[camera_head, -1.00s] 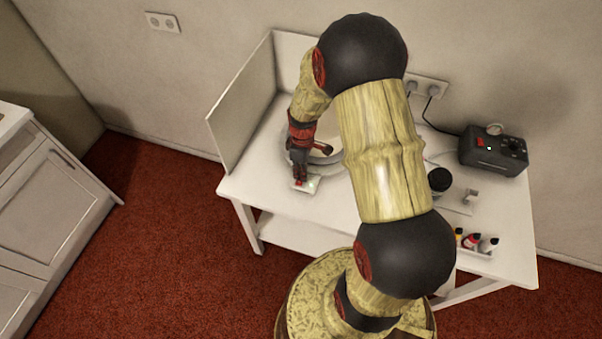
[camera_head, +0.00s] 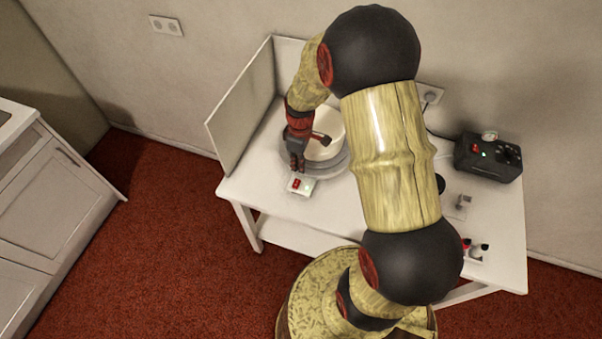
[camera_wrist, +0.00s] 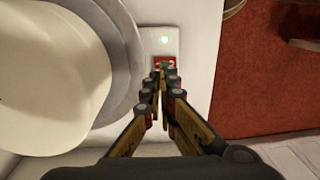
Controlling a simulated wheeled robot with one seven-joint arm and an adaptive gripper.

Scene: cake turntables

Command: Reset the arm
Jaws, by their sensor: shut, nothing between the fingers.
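My gripper (camera_head: 297,168) points down just behind a small white control box (camera_head: 301,186) on the white table. In the wrist view, the fingertips (camera_wrist: 164,72) meet and hold nothing. I cannot tell whether the fingertips touch the box. My arm reaches over the table from the right, bent high up.
A round grey turntable (camera_head: 330,171) with a pale cake (camera_head: 326,125) stands beside my gripper. An upright panel (camera_head: 240,105) edges the table's left. My arm hides the table's middle.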

